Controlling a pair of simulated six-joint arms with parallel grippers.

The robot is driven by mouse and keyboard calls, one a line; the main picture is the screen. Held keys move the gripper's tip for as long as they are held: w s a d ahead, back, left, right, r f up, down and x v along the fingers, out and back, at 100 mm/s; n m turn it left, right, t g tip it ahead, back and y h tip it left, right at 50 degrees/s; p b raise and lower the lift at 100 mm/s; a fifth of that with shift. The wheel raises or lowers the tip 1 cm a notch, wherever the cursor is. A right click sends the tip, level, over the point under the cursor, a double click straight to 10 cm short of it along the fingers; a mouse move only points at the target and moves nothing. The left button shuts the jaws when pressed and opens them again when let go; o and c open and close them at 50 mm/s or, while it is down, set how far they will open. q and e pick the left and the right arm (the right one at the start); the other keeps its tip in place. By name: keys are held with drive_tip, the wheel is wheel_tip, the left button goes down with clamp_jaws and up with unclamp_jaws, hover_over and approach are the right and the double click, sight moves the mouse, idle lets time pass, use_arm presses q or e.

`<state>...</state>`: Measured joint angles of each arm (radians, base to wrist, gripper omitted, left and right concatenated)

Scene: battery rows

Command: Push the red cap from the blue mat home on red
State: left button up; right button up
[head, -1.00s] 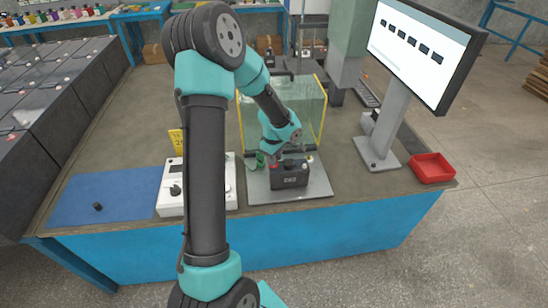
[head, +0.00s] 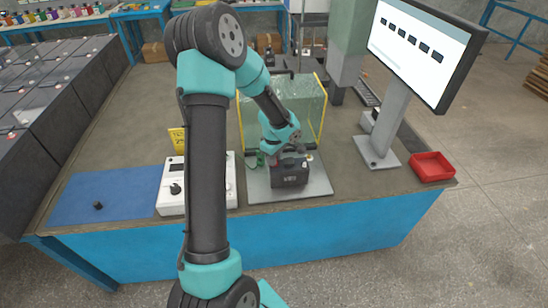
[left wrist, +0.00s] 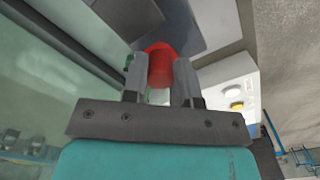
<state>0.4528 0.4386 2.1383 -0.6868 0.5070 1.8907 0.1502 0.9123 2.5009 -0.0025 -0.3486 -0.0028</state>
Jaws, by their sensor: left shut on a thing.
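The red cap (left wrist: 160,62) is between the two fingers of my left gripper (left wrist: 160,78) in the left wrist view, and the gripper is shut on it. In the head view my left gripper (head: 274,159) is low at the left top of the dark battery (head: 290,177), and the cap is hidden there. I cannot tell whether the cap touches the red terminal or how far down it sits. The blue mat (head: 120,190) at the left holds only a small black cap (head: 98,206). My right gripper is not in view.
The battery stands on a grey plate (head: 318,188), with a clear yellow-edged guard (head: 312,105) behind. A white device with a knob (head: 170,204) is left of the plate. A monitor stand (head: 378,154) and a red tray (head: 432,166) are at the right.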

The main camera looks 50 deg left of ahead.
use_arm(q)
drive_tip(key=o, duration=1.4)
drive_tip(key=shift+o, duration=0.2)
drive_tip(key=shift+r, duration=3.5)
